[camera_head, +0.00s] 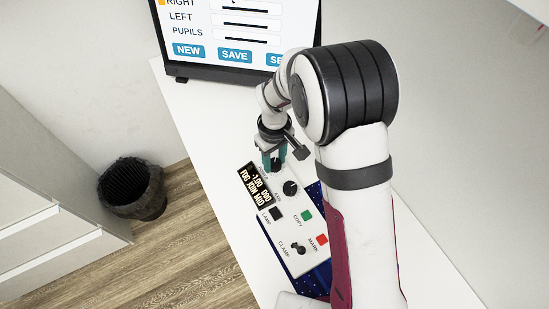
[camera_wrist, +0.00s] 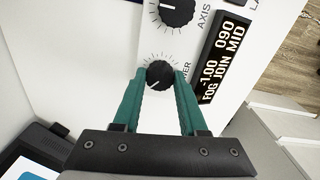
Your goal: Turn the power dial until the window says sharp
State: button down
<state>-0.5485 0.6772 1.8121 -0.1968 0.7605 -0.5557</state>
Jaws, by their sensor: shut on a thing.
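The power dial (camera_wrist: 160,74) is a black ribbed knob with a white pointer mark on a white panel with tick marks. In the wrist view my gripper (camera_wrist: 160,82) has its two green fingers on either side of the dial, shut on it. In the head view my gripper (camera_head: 274,162) is at the far end of the panel (camera_head: 308,262). The dark window (camera_wrist: 223,58) reads "-1.00 090" and "FOG JOIN MID"; it also shows in the head view (camera_head: 257,187). Part of the dial's printed label is hidden by a finger.
The axis dial (camera_wrist: 172,8) is close to the power dial. The head view shows a black lamp button (camera_head: 278,214), a green copy button (camera_head: 306,216), a red mark button (camera_head: 322,240) and a clamp lever (camera_head: 298,248). A screen (camera_head: 240,35) stands behind. A black bin (camera_head: 132,188) is on the floor.

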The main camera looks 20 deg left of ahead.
jog(key=m, duration=1.1)
jog(key=shift+m, duration=0.4)
jog(key=m, duration=1.2)
jog(key=shift+c, duration=2.2)
grip_release()
